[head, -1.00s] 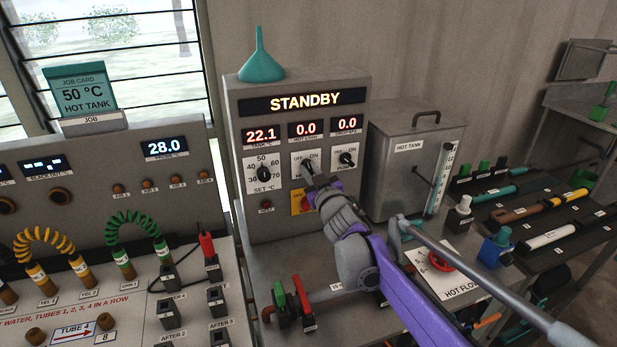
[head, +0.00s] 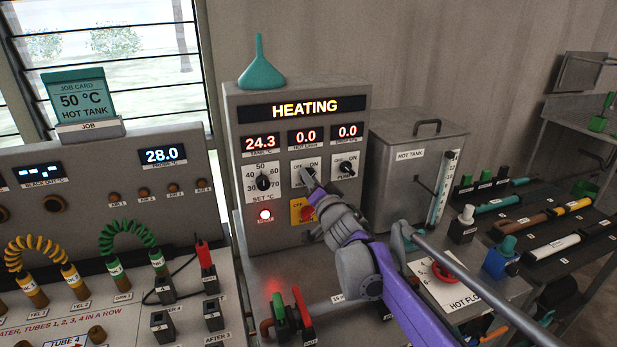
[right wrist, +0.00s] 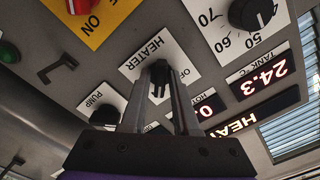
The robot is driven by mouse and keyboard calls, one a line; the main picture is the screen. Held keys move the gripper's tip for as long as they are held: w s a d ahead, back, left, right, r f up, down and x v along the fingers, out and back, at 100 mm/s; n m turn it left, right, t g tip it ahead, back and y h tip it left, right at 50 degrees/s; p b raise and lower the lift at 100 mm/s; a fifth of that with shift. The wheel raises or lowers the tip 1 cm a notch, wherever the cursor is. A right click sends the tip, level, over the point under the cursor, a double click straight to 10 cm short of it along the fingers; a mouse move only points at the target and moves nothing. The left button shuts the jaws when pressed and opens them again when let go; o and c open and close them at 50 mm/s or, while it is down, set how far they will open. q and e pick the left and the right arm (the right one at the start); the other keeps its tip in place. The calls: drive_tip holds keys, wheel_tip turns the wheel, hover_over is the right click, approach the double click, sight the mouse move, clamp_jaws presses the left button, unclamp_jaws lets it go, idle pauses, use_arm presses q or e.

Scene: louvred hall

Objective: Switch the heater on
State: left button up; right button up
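The heater unit (head: 234,180) stands on the bench, and its display (head: 305,109) reads HEATING. The set dial (head: 263,182) points up, near 50. My left gripper is out of view.
A teal funnel (head: 261,68) stands on the unit. The pump knob (head: 347,168) is just right of the heater knob, and a red-on-yellow switch (head: 303,210) is below. The grey hot tank (head: 400,185) stands at the right. Red and green valve handles (head: 301,307) are in front.

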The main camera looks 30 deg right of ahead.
drive_tip(key=shift+o, duration=1.4)
drive_tip(key=shift+s, duration=0.1)
drive_tip(key=v, duration=0.6)
drive_tip(key=shift+s+p, duration=0.35)
drive_tip(key=shift+s, duration=0.05)
drive_tip(key=shift+a, duration=0.15)
drive_tip(key=v, duration=1)
drive_tip(key=shift+s, duration=0.4)
